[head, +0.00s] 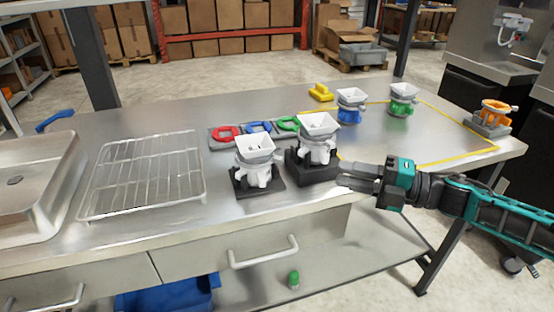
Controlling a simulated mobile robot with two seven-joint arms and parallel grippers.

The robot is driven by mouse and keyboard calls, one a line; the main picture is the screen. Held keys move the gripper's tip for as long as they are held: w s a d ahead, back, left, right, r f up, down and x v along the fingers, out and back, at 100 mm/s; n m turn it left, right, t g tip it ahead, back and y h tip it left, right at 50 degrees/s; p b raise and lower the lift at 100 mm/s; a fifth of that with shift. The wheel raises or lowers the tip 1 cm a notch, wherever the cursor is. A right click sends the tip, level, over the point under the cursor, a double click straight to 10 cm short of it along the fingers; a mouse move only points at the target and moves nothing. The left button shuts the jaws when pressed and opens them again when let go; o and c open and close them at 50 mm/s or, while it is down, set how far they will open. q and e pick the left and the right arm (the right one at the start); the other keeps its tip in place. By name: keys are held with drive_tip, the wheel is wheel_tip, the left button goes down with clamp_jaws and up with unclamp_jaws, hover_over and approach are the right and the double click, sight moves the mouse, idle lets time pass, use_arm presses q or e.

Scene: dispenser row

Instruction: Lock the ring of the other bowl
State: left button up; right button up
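Two white dispensers with square bowls and grey rings stand on black bases in the middle of the table. The left one's bowl (256,144) is lower and nearer; the right one's bowl (318,124) sits on a taller black block (313,170). Whether either ring is locked is too small to tell. My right gripper (345,175) points left, just right of the taller block, below its bowl. Its fingers look close together with nothing visible between them, but their gap is unclear. My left gripper is out of view.
Red (227,133), blue (259,128) and green (288,124) rings lie on a grey holder behind. Blue-based (351,112) and green-based (399,108) dispensers stand by a yellow outline. An orange-topped unit (494,110) is far right. A wire rack (145,175) lies left.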

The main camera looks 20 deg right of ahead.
sight(282, 161)
drive_tip(key=p+x, duration=0.1)
drive_tip(key=x, duration=1.1)
drive_tip(key=shift+w+a, duration=0.1)
drive_tip(key=shift+a, duration=0.25)
drive_tip(key=shift+c, duration=0.3)
clamp_jaws()
